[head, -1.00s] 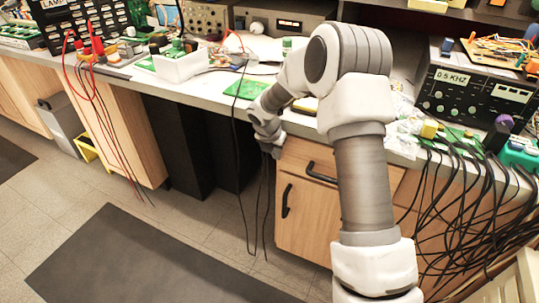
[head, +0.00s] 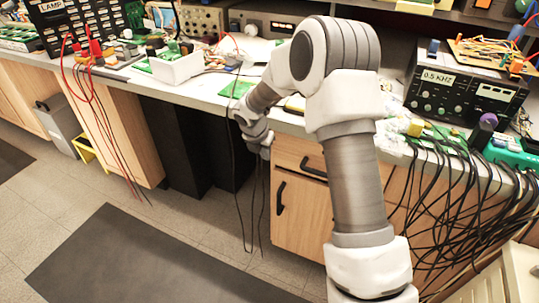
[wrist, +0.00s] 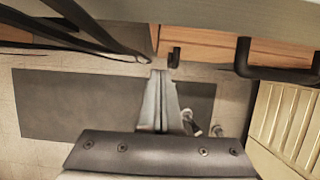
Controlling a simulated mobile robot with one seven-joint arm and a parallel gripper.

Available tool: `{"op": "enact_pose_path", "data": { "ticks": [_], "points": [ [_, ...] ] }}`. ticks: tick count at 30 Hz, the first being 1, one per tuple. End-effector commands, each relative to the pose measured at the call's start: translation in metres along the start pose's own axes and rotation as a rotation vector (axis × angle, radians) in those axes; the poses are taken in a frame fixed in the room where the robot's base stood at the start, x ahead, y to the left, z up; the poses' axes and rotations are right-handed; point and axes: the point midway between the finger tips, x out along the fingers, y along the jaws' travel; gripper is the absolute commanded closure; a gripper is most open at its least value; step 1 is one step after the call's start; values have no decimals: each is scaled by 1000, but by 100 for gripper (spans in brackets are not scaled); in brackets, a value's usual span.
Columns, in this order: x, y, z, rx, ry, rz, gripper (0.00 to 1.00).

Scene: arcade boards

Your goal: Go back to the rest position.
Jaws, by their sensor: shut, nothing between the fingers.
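My gripper (wrist: 159,78) is shut and empty, its fingers together and pointing away in the wrist view. In the head view my gripper (head: 265,150) hangs just in front of the workbench edge, beside the drawer front, partly hidden by my own wrist. My arm is bent, its elbow raised over the bench edge. In the wrist view the dark floor mat (wrist: 75,105) lies below the fingers. I cannot tell whether the gripper touches the black cables near it.
The workbench (head: 208,92) holds a green board (head: 236,89), a white box (head: 177,69) and instruments. Black cables (head: 450,215) hang at the right, red leads (head: 88,100) at the left. A drawer handle (wrist: 270,72) is close in the wrist view. The floor in front is open.

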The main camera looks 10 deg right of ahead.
Motion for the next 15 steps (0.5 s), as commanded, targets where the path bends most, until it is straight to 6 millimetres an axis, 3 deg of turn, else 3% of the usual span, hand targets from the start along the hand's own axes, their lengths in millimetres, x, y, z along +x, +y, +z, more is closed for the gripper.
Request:
{"op": "enact_pose_path", "data": {
  "ticks": [1, 6, 15],
  "points": [
    [-18, 0, 2, 0, -1, 2, 100],
    [-50, 0, 1, -1, 1, 0, 100],
    [-73, 0, 0, -1, 2, -1, 100]
  ]
}}
